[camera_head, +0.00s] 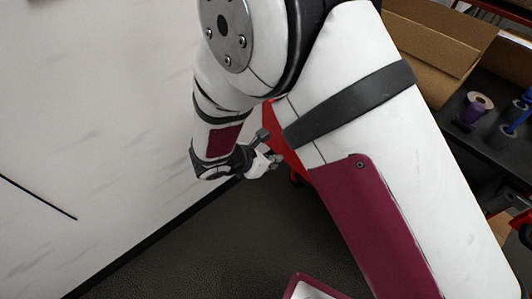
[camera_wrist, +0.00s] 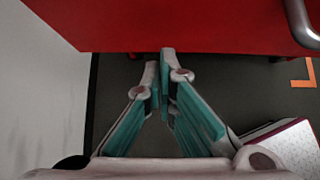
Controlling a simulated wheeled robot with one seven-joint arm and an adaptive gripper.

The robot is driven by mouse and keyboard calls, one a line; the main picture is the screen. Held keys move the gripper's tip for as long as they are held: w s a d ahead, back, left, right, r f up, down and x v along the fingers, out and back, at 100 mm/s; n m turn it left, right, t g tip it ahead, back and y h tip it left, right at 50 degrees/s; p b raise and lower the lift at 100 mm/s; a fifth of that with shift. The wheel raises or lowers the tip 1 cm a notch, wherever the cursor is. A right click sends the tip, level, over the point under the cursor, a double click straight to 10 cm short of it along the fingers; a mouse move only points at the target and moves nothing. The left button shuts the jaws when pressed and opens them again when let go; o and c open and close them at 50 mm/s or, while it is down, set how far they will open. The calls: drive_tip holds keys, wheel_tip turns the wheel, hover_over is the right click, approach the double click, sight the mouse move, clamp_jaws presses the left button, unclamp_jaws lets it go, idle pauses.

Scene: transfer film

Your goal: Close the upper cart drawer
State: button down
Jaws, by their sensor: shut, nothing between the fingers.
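The red cart (camera_head: 283,140) shows only as a small patch behind my arm in the head view. In the wrist view, a broad red panel of the cart (camera_wrist: 180,25) fills the top, with part of a grey metal handle (camera_wrist: 303,22) at the upper right. I cannot tell which drawer this panel belongs to or how far any drawer stands out. My gripper (camera_wrist: 162,62) is shut and empty, its fingertips at the panel's lower edge in the picture; contact cannot be told. In the head view my gripper (camera_head: 268,152) is beside the red patch, partly covered by my arm.
A pale wall (camera_head: 90,110) stands close on the left. A cardboard box (camera_head: 430,45) and a dark shelf (camera_head: 458,135) with a purple-and-white roll (camera_head: 475,107) are at right. Dark floor (camera_head: 200,255) is open below. A light-topped, red-edged object (camera_wrist: 290,148) sits at lower right.

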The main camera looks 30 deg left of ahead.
drive_tip(key=shift+w+d+r, duration=0.1)
drive_tip(key=shift+w+d, duration=0.15)
drive_tip(key=shift+w, duration=0.45)
drive_tip(key=shift+w+d, duration=0.25)
drive_tip(key=shift+w, duration=0.4)
drive_tip(key=shift+w, duration=0.1)
drive_tip(key=w+d+b, duration=0.2)
drive_tip(key=w+d, duration=0.1)
drive_tip(key=w, duration=0.5)
drive_tip(key=w+d+b, duration=0.2)
drive_tip(key=w, duration=0.6)
drive_tip(key=w+d+b, duration=0.2)
drive_tip(key=w+d, duration=0.1)
drive_tip(key=w, duration=0.5)
drive_tip(key=shift+d, duration=0.35)
drive_tip(key=shift+w+d, duration=0.25)
drive_tip(key=shift+w, duration=0.25)
drive_tip(key=shift+r, duration=0.15)
